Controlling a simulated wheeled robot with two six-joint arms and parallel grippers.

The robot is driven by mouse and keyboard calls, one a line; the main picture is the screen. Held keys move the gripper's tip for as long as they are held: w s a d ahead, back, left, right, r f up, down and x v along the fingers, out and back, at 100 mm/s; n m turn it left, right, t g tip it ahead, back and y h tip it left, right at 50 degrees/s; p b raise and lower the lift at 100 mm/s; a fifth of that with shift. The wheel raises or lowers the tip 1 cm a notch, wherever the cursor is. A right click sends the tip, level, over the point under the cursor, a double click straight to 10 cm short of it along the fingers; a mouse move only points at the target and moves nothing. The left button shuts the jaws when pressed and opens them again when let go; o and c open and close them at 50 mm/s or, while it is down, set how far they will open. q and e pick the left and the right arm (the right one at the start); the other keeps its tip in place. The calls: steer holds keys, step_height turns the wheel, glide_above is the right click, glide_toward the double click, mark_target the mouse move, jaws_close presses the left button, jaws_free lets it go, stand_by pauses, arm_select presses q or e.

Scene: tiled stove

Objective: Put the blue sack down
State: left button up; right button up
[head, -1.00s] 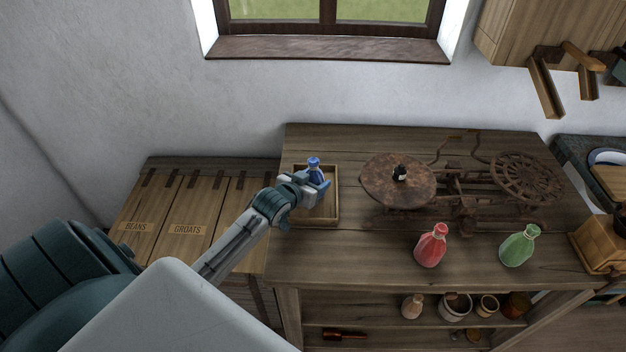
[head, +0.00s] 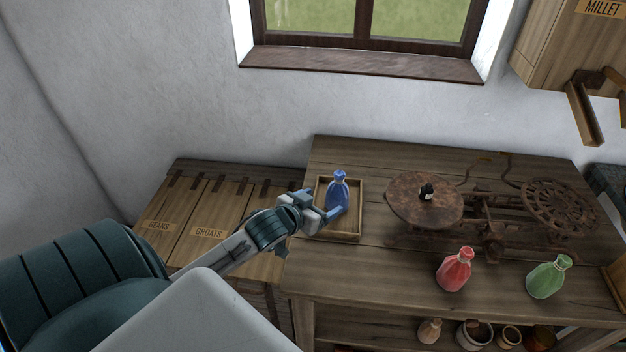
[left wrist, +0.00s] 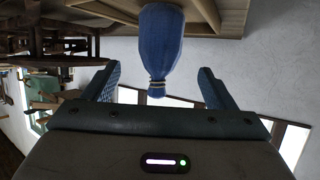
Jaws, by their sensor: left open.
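The blue sack (head: 338,194) stands upright in a shallow wooden tray (head: 340,238) at the left end of the wooden table. My left gripper (head: 322,205) is open beside the sack, at its left and near side, in the head view. In the left wrist view the sack (left wrist: 161,50) appears upside down, its tied neck between the spread fingers of the left gripper (left wrist: 158,88), with a gap on both sides. My right gripper is not in view.
A rusty scale with a round plate (head: 424,200) and a small dark weight stands right of the tray. A red sack (head: 454,270) and a green sack (head: 548,277) stand at the front. Labelled wooden bins (head: 215,215) are left of the table.

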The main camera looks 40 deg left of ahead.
arm_select(q)
steer(key=shift+v, duration=1.4)
steer(key=shift+o, duration=0.5)
stand_by(0.5)
